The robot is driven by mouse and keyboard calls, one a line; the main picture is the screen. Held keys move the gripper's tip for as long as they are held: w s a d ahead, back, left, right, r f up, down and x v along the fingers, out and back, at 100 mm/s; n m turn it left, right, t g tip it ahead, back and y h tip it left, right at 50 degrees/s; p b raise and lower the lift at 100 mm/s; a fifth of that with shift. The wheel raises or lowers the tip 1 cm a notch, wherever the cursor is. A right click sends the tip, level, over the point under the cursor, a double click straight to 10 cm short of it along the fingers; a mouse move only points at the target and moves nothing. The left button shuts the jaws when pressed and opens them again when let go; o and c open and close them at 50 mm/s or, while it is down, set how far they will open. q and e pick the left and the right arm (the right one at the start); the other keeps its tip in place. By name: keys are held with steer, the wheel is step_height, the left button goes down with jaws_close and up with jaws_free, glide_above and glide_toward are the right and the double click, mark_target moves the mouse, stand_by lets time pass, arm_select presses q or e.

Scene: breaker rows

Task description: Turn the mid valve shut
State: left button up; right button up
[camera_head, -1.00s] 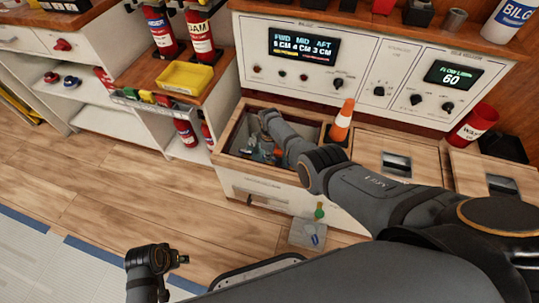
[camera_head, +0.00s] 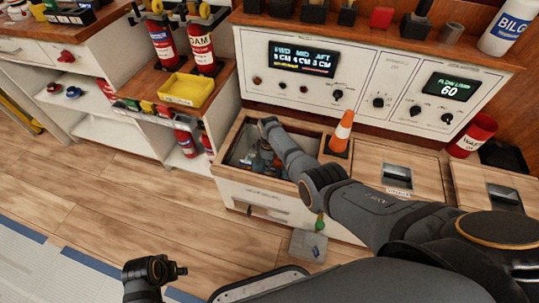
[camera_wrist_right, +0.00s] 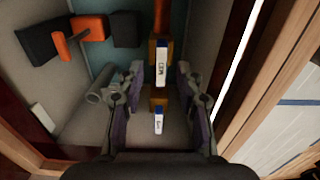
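My right arm reaches down into an open bench compartment (camera_head: 235,150) in the head view. Its gripper (camera_head: 263,160) is small and partly hidden there. In the right wrist view my right gripper (camera_wrist_right: 160,82) is open, its two fingers apart on either side of a brownish-yellow fitting. The fitting carries a white label with a blue top (camera_wrist_right: 161,64); its text is hard to read. A second small label (camera_wrist_right: 158,122) sits nearer. I cannot tell which part is the mid valve. My left arm's end (camera_head: 155,271) shows at lower left; its finger opening is unclear.
An orange handle (camera_wrist_right: 85,34) with dark blocks lies left in the wrist view. The compartment's wooden rim (camera_wrist_right: 265,85) is close on the right. An orange cone (camera_head: 342,132) stands beside the opening. A yellow tray (camera_head: 187,89) sits on the left counter. The display (camera_head: 303,59) shows FWD, MID and AFT readings.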

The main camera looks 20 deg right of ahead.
step_height(320, 180, up, 11)
steer(key=shift+f, duration=0.15)
steer(key=shift+s+f, duration=0.1)
stand_by(0.4)
